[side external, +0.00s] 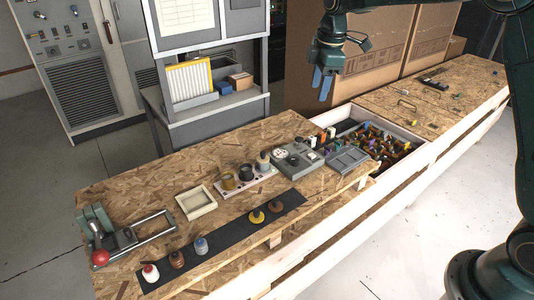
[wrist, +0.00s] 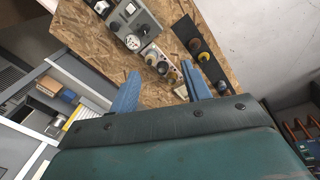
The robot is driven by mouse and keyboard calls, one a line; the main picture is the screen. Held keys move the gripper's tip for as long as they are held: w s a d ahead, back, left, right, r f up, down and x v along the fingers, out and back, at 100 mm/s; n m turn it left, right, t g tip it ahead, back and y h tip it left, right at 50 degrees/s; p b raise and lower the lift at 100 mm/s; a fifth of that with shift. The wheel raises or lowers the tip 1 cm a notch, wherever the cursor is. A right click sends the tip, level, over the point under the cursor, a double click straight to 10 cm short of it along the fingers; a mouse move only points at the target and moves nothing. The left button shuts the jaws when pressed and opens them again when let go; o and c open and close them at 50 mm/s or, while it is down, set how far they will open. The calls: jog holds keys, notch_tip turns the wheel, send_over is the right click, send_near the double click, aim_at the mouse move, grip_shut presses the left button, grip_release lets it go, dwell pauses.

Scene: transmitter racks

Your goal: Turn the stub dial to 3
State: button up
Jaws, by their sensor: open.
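A grey instrument box (side external: 301,165) sits on the chipboard bench, with a white round dial (side external: 280,155) on its top; this is likely the stub dial. In the wrist view the box (wrist: 122,28) is at the top, with the white dial (wrist: 131,42) at its near end and a meter beyond. The dial's numbers and pointer are too small to read. My gripper (side external: 323,85) hangs high above the back of the bench, well apart from the box. Its blue fingers (wrist: 162,90) are spread, with nothing between them.
A rack of dark and yellow cylinders (side external: 245,178) stands left of the box. An open bin of coloured parts (side external: 380,145) lies to its right. A black strip (side external: 222,243) with several knobs runs along the front. A clamp with a red knob (side external: 101,257) is far left. Cardboard boxes (side external: 375,60) stand behind.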

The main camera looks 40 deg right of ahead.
jog(key=w+d+f+n+g, duration=0.1)
jog(key=w+d+f+n, duration=0.15)
jog(key=w+f, duration=0.4)
jog(key=n, duration=0.3)
send_over(295, 159)
notch_tip(295, 159, down, 10)
jog(key=shift+f+g, duration=0.2)
jog(key=shift+g, duration=0.2)
notch_tip(295, 159, down, 14)
jog(key=shift+r, duration=0.1)
jog(key=shift+c, duration=0.5)
jog(key=c, duration=0.9)
